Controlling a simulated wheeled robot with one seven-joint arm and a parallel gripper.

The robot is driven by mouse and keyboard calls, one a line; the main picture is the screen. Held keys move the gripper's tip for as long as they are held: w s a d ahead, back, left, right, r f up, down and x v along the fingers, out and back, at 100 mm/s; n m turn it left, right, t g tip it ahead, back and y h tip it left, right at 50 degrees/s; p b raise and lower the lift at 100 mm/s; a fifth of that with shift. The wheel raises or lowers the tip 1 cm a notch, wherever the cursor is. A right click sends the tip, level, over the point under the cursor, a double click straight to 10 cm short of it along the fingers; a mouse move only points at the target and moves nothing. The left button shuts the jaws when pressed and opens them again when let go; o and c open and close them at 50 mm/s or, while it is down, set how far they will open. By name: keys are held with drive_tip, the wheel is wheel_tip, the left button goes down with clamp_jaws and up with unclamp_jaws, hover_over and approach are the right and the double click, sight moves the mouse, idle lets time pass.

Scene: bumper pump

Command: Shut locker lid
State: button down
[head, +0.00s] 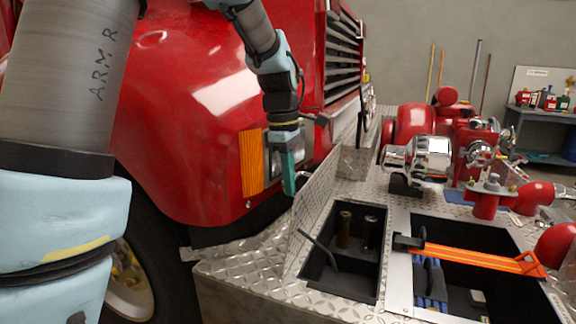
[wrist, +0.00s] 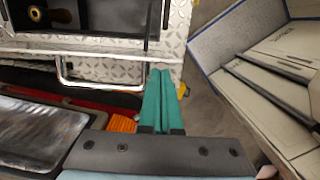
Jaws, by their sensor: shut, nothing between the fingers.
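The locker lid (head: 316,196) is a diamond-plate panel standing raised, tilted up along the left side of the open locker (head: 340,262). A bent metal handle (head: 303,175) shows at the lid's upper edge; it also shows in the wrist view (wrist: 100,89). My gripper (head: 290,190) points down on the truck side of the lid, close to its upper edge. Its green fingers are shut together and empty. In the wrist view the fingertips (wrist: 161,73) are just right of the handle; I cannot tell whether they touch the lid.
Inside the locker stand a brass fitting (head: 345,228) and a dark one. A second open compartment (head: 480,265) lies to the right, crossed by an orange strap (head: 470,257). The red truck body (head: 190,110) is close behind my gripper. A red and chrome pump (head: 430,160) stands farther back.

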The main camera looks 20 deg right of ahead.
drive_tip(key=shift+f, duration=0.25)
drive_tip(key=shift+s+d, duration=0.1)
drive_tip(key=shift+s, duration=0.05)
drive_tip(key=shift+s+d, duration=0.3)
drive_tip(key=shift+d, duration=0.05)
drive_tip(key=s+d+f+t+y+b, duration=0.2)
drive_tip(key=s+d+f+t+y, duration=0.1)
drive_tip(key=s+d+f, duration=0.2)
drive_tip(key=s+d+f+t+y+b, duration=0.2)
drive_tip(key=s+d+f, duration=0.3)
drive_tip(key=f, duration=0.3)
drive_tip(key=s+d+f+t+y+b, duration=0.2)
drive_tip(key=s+d+f+t+y, duration=0.2)
drive_tip(key=s+d+f+y, duration=0.1)
drive_tip(key=shift+s+d+f+b, duration=0.15)
drive_tip(key=shift+d+f, duration=0.2)
drive_tip(key=shift+d, duration=0.1)
drive_tip(key=shift+s+d+f+b, duration=0.1)
drive_tip(key=shift+d+f+b, duration=0.05)
drive_tip(key=shift+d+f, duration=0.25)
drive_tip(key=shift+s+d+f+b, duration=0.2)
drive_tip(key=shift+f+b, duration=0.25)
drive_tip(key=shift+f, duration=0.25)
